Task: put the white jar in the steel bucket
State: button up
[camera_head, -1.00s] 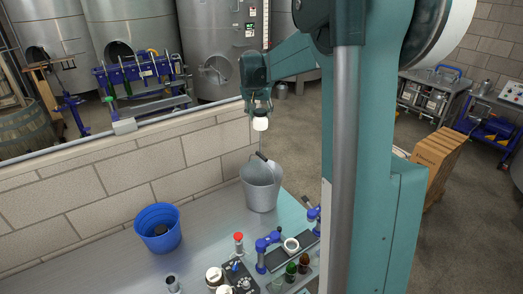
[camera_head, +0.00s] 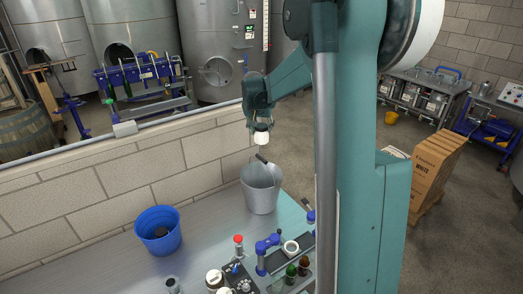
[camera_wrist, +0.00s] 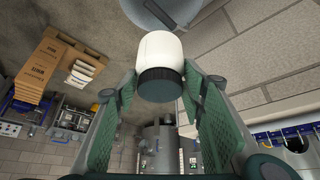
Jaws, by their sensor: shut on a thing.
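The white jar (camera_head: 261,138) is held in my gripper (camera_head: 261,128) above the bench in the head view. In the wrist view the white jar (camera_wrist: 160,62) has a dark ribbed lid and sits between the green finger pads of my gripper (camera_wrist: 160,88). The steel bucket (camera_head: 261,190) stands on the bench below the jar, with its open top facing up and a dark-gripped handle at its rim. Part of the bucket (camera_wrist: 158,10) shows at the top of the wrist view, beyond the jar. The jar is apart from the bucket, above it.
A blue bucket (camera_head: 158,231) stands on the bench (camera_head: 205,236) at left. Several small bottles, jars and a blue bench tool (camera_head: 264,256) are at the front. A block wall (camera_head: 130,178) runs behind the bench. Cardboard boxes (camera_head: 436,166) stand on the floor at right.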

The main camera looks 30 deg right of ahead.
aim_at(261, 137)
jog(key=shift+f+p, duration=0.35)
jog(key=shift+f, duration=2.05)
jog(key=shift+f, duration=0.1)
jog(key=shift+f+p, duration=0.35)
jog(key=shift+f, duration=1.6)
jog(key=shift+f, duration=0.2)
jog(key=o, duration=0.9)
jog(key=shift+o, duration=0.2)
jog(key=shift+r, duration=0.25)
jog(key=shift+b+v, duration=0.8)
jog(key=shift+v, duration=5.15)
